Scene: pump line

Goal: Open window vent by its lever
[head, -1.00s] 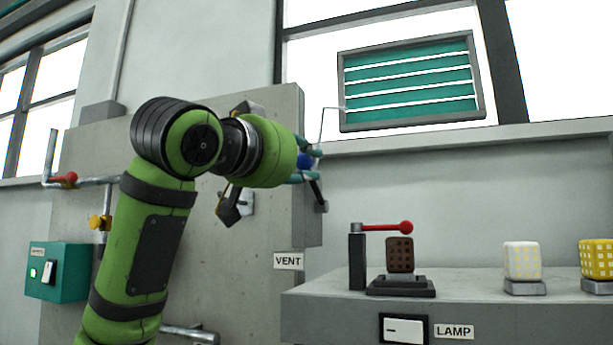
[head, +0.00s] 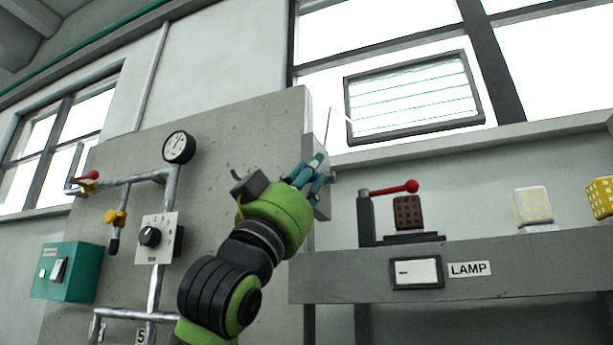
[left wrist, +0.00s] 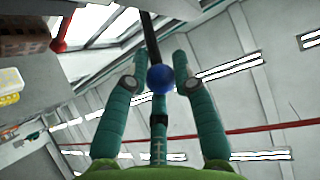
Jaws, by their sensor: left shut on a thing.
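The window vent (head: 352,134) is a dark-framed panel in the right window. Its slats show as thin lines with bright daylight between them. A thin linkage rod (head: 329,122) runs between the vent and the panel edge. My left gripper (head: 308,172) is at the panel's right edge, below and left of the vent. It is shut on the vent lever; in the left wrist view the lever's blue ball knob (left wrist: 160,79) sits between the fingers, with its dark rod (left wrist: 150,38) running away upward. In the head view my fingers mostly hide the lever. My right gripper is out of view.
A shelf (head: 520,262) at right carries a red-knobbed lever press (head: 390,188) and sponge-like blocks. A lamp switch (head: 416,272) is on its front. On the concrete panel (head: 235,135) are pipes, a gauge (head: 179,147) and a dial (head: 150,237). A green box (head: 68,271) hangs at left.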

